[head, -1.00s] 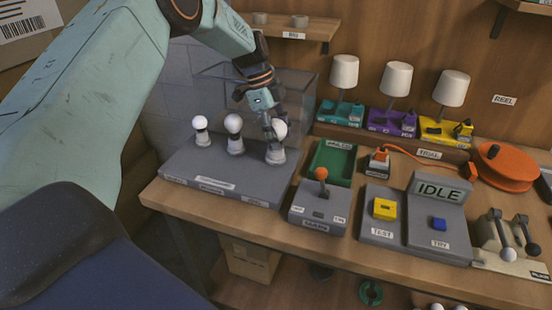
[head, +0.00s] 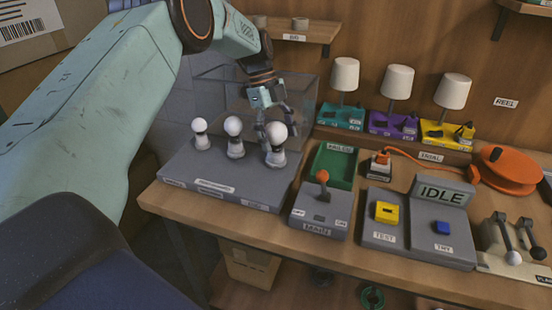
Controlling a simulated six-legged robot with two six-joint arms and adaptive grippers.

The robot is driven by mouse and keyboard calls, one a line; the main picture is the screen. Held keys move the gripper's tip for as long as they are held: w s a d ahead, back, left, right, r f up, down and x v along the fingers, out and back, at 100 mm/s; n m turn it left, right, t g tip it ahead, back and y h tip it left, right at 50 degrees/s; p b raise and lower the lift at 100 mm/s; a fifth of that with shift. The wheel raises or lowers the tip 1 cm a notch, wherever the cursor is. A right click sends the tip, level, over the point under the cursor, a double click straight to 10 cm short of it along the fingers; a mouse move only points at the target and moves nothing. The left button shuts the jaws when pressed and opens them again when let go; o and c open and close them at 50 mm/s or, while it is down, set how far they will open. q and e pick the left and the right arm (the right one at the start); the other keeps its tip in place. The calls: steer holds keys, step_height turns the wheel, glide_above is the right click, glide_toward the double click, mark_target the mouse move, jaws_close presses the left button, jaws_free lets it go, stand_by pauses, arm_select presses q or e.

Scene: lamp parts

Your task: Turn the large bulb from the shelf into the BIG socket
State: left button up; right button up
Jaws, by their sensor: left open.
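The large bulb (head: 277,131) is white and round. It stands upright in the rightmost socket (head: 275,157) of a grey board (head: 222,188) on the bench. Two smaller white bulbs stand in the sockets to its left, a middle one (head: 233,125) and a small one (head: 199,126). My left gripper (head: 276,120) is open, with its fingers pointing down at the top of the large bulb. I cannot tell whether they touch the glass. My right gripper is not in view.
A clear box (head: 215,90) stands behind the board. A small shelf (head: 300,28) hangs above. A grey lever box (head: 320,205), a green tray (head: 333,164) and a console reading IDLE (head: 441,194) are to the right. Three lamps, one on a teal base (head: 341,115), stand behind.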

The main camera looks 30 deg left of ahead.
arm_select(q)
steer(key=v, duration=1.1)
steer(key=shift+r, duration=0.45)
steer(key=shift+s, duration=0.1)
steer(key=x, duration=1.2)
steer(key=shift+a+f, duration=0.15)
steer(key=shift+f, duration=0.05)
steer(key=shift+r+n+t+p, duration=0.1)
steer(key=shift+n+t+p, duration=0.35)
steer(key=shift+n, duration=0.75)
steer(key=shift+w, duration=0.3)
